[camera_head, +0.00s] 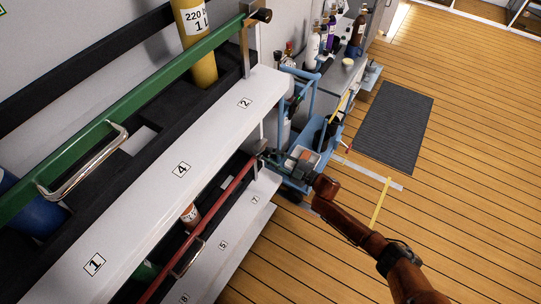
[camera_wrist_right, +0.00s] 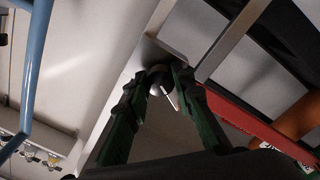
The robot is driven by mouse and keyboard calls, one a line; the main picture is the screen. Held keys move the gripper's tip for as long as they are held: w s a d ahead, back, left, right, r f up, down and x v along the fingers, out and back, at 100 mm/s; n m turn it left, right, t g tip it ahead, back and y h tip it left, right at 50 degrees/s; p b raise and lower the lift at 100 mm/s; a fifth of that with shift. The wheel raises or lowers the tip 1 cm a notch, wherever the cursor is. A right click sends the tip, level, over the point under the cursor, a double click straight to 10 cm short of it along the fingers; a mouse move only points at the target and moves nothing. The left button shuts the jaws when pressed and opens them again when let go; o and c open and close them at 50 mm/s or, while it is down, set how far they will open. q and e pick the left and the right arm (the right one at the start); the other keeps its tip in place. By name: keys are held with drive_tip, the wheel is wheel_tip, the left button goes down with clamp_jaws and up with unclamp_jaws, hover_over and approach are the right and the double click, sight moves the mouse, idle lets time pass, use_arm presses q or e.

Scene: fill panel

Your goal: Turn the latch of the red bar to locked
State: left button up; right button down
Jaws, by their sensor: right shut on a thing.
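The red bar (camera_head: 212,222) runs along the front of the lower shelf in the head view. It also shows at the right in the wrist view (camera_wrist_right: 255,124). Its latch (camera_wrist_right: 160,80) is a dark round knob with a pale pointer, beside a metal bracket at the bar's end. My right gripper (camera_head: 274,160) is at the far end of the red bar. In the wrist view its two green fingers (camera_wrist_right: 162,74) are shut on the latch knob, one on each side. The fingers hide part of the knob, and I cannot tell its exact turn. My left gripper is not in view.
A green bar (camera_head: 120,130) with a metal handle crosses the upper shelf, in front of a yellow cylinder (camera_head: 197,45). A blue cart (camera_head: 318,130) stands close beyond my right gripper. A counter with several bottles is behind it. The wooden floor (camera_head: 470,170) at the right is mostly clear.

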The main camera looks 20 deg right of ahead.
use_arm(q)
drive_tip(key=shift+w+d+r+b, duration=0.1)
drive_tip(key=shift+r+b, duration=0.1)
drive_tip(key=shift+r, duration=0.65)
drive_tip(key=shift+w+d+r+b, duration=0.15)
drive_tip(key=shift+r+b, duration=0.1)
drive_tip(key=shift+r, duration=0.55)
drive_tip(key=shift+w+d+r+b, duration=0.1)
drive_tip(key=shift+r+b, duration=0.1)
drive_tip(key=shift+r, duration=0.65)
use_arm(e)
drive_tip(key=shift+w+d+n, duration=0.1)
drive_tip(key=shift+d+n, duration=0.05)
drive_tip(key=shift+n, duration=1.35)
drive_tip(key=shift+d+n, duration=0.1)
drive_tip(key=shift+n, duration=1.4)
drive_tip(key=c, duration=2)
unclamp_jaws()
drive_tip(key=o, duration=0.3)
drive_tip(key=shift+a, duration=0.15)
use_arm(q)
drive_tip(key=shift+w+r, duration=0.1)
use_arm(e)
drive_tip(key=shift+o, duration=0.2)
drive_tip(key=v, duration=1.2)
drive_tip(key=shift+f, duration=0.1)
